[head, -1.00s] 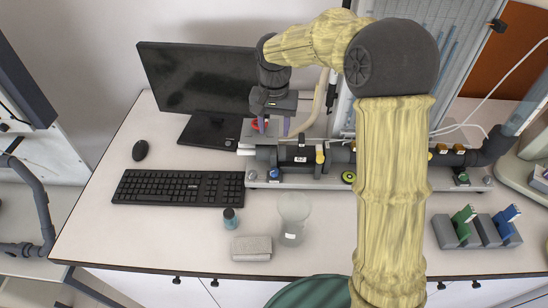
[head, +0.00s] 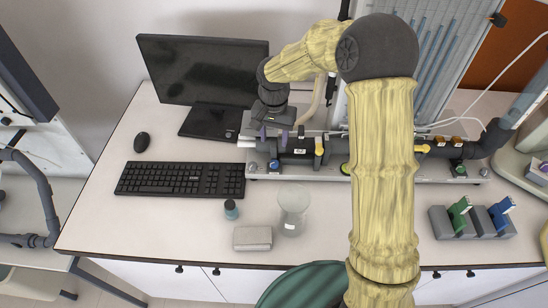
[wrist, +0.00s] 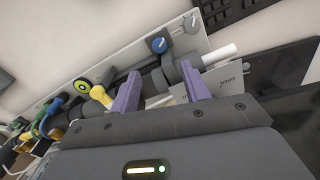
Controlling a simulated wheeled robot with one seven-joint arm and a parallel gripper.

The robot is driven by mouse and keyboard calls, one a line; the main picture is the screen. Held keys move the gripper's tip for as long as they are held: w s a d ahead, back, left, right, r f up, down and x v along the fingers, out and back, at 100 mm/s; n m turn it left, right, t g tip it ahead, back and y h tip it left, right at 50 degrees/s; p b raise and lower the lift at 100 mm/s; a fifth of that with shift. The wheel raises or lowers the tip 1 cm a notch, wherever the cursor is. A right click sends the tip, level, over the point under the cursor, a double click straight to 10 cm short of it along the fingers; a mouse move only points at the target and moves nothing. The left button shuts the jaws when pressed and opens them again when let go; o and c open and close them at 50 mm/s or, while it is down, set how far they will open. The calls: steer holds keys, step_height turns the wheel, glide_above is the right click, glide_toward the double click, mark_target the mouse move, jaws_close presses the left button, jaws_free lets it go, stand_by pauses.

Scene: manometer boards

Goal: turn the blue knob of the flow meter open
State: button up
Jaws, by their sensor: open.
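The flow meter assembly is a row of dark pipe parts on a long grey base plate (head: 335,172) at the back of the desk. A small blue knob (head: 274,164) sits at the front left of that plate; the wrist view shows a round blue knob with a white mark (wrist: 158,45). My gripper (head: 275,138) is open above the left end of the pipe, behind the blue knob. In the wrist view its two purple fingers (wrist: 161,76) are apart, with pipe parts between and beyond them. The blue knob lies ahead of the fingers. I see no contact with it.
A monitor (head: 200,75), keyboard (head: 180,180) and mouse (head: 142,142) are at the left. A small bottle (head: 231,209), a clear beaker (head: 293,210) and a grey box (head: 252,238) stand in front. Green- and blue-handled items sit in grey holders (head: 480,228) at the right.

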mark_target(274, 163)
step_height(274, 163, down, 11)
steer(key=shift+r+p, duration=0.1)
steer(key=shift+p, duration=0.85)
steer(key=c, duration=1)
steer(key=shift+n, duration=0.5)
steer(key=shift+r+n+b, duration=0.1)
steer(key=shift+n+b, duration=0.3)
steer(key=shift+n, duration=2)
steer(key=o, duration=1)
